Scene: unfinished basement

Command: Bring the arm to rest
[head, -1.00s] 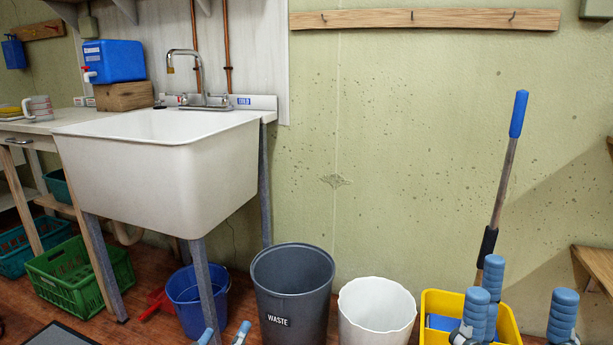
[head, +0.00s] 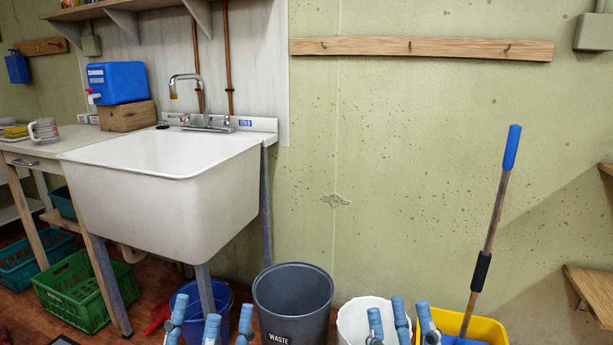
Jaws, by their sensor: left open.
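My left gripper (head: 210,316) shows at the bottom edge in the head view, in front of the sink's front leg and the blue bucket. Its blue-padded fingers point up and stand apart, open, with nothing between them. My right gripper (head: 401,310) is at the bottom edge further right, in front of the white bin and near the yellow bucket. Its blue-padded fingers also point up and are spread, with nothing seen between them. The arms and the palms lie below the picture.
A white utility sink (head: 165,190) stands left on metal legs. Behind the grippers are a blue bucket (head: 188,291), a grey waste bin (head: 290,300), a white bin (head: 352,312) and a yellow mop bucket (head: 488,330) with a blue-tipped handle (head: 497,205). Green crate (head: 72,292) left.

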